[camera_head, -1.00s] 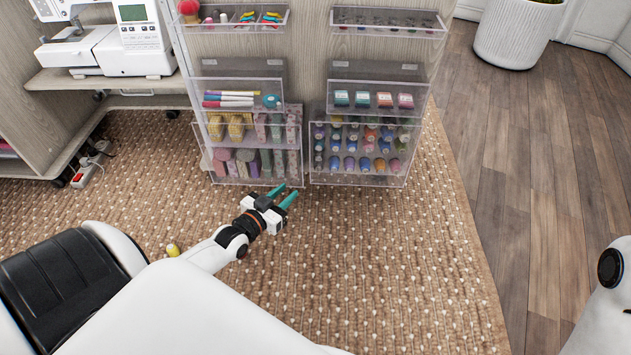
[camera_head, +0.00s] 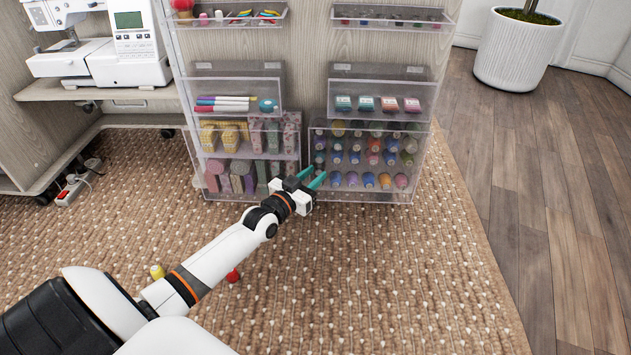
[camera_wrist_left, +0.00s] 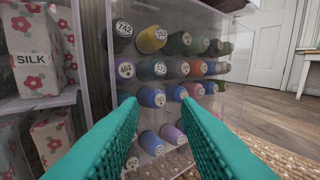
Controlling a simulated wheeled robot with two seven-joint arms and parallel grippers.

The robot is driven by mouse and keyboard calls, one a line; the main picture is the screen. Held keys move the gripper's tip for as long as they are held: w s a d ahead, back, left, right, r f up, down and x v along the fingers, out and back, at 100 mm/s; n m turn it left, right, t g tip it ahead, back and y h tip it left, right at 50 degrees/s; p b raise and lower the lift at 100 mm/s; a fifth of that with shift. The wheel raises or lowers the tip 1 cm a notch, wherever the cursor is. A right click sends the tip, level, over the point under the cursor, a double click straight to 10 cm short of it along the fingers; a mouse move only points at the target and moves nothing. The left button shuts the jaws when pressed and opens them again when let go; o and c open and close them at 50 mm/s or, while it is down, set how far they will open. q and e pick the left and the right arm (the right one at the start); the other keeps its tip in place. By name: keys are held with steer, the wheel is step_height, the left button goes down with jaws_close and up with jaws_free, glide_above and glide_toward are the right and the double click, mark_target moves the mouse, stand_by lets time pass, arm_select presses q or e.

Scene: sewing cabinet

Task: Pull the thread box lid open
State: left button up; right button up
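The clear thread box (camera_head: 372,196) hangs low on the cabinet's right side, with rows of colored thread spools (camera_head: 352,180) inside. Its transparent lid covers the front, and I cannot see a gap at its edge. In the left wrist view, the thread box (camera_wrist_left: 112,75) is straight ahead, with numbered spools (camera_wrist_left: 152,97) behind the clear panel. My left gripper (camera_head: 313,177) has its teal fingers apart at the box's lower left corner. These fingers also show in the left wrist view (camera_wrist_left: 160,108), with nothing between them. I cannot tell whether they touch the lid. My right gripper is not in view.
A neighboring clear box (camera_head: 247,196) with floral packages stands left of the thread box. Above are shelves with markers (camera_head: 222,103) and small thread packs (camera_head: 376,104). Wood floor is free at right.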

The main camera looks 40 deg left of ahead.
arm_select(q)
steer(key=shift+w, duration=0.7)
jaws_close()
steer(key=shift+d, duration=0.1)
